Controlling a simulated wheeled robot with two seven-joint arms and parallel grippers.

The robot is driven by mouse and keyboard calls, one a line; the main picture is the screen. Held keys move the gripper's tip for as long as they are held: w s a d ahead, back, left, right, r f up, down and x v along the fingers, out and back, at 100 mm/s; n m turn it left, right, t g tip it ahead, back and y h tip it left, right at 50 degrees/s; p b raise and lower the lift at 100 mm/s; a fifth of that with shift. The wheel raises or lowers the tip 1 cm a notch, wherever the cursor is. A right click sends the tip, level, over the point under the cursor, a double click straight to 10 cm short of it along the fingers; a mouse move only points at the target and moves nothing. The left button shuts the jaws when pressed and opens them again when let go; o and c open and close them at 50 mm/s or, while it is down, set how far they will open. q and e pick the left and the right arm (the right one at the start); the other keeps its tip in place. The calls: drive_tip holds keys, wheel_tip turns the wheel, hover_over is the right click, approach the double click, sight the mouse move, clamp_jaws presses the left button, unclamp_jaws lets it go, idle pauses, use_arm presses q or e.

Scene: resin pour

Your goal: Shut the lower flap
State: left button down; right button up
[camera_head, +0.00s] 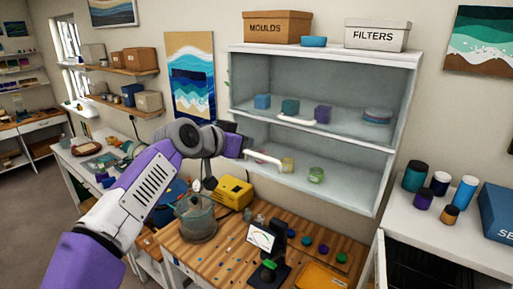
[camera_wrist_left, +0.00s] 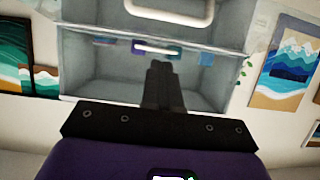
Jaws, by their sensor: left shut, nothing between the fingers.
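A white wall cabinet (camera_head: 402,120) has an upper and a lower bay with clear fronts. The lower flap's white handle (camera_head: 265,160) is in front of the lower bay. The handle shows large at the top of the left wrist view (camera_wrist_left: 170,14), nearer than the upper handle (camera_wrist_left: 155,48), so the lower flap seems to stand out from the cabinet. Its clear panel is hard to make out. My left gripper (camera_head: 243,151) is shut and empty, at the handle's left end in the head view; I cannot tell whether they touch. My right gripper is out of view.
Below the cabinet is a wooden worktop (camera_head: 222,262) with a grey pot (camera_head: 197,218), a yellow case (camera_head: 235,191) and a gauge (camera_head: 262,237). A green cup (camera_head: 316,175) stands in the lower bay. Bottles (camera_head: 415,176) stand on the right-hand counter.

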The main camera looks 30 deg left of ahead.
use_arm(q)
drive_tip(key=w+f+p, duration=0.1)
drive_tip(key=w+f, duration=0.4)
drive_tip(key=shift+d, duration=0.15)
drive_tip(key=shift+w, duration=0.1)
drive_tip(key=shift+f, duration=0.1)
